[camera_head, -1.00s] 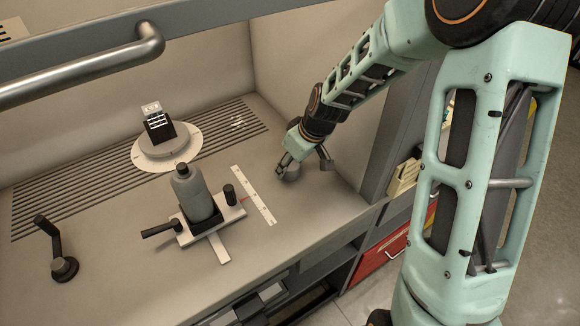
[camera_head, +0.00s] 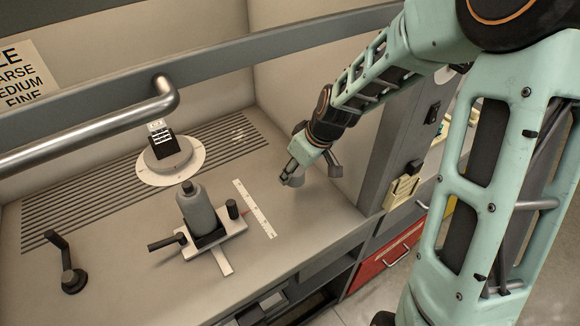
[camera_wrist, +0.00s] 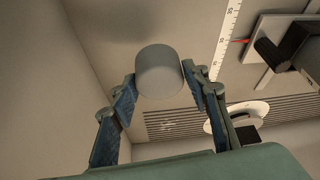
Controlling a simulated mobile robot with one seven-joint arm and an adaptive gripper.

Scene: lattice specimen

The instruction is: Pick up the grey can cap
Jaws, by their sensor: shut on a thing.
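The grey can cap (camera_wrist: 160,72) is a plain, pale grey rounded cylinder, seen between the two fingers in the wrist view. My gripper (camera_wrist: 158,80) is shut on it, with one fingertip against each side. In the head view my gripper (camera_head: 290,177) is at the right part of the bench, to the right of the white ruler. The cap is mostly hidden by the fingers there. I cannot tell for sure how far it is from the bench surface.
A grey bottle (camera_head: 197,210) stands in a clamp fixture left of my gripper. A white ruler (camera_head: 254,208) lies between them. A round turntable (camera_head: 145,172) with a dark block is farther back. A metal rail (camera_head: 90,128) crosses the front left; a side wall stands close right.

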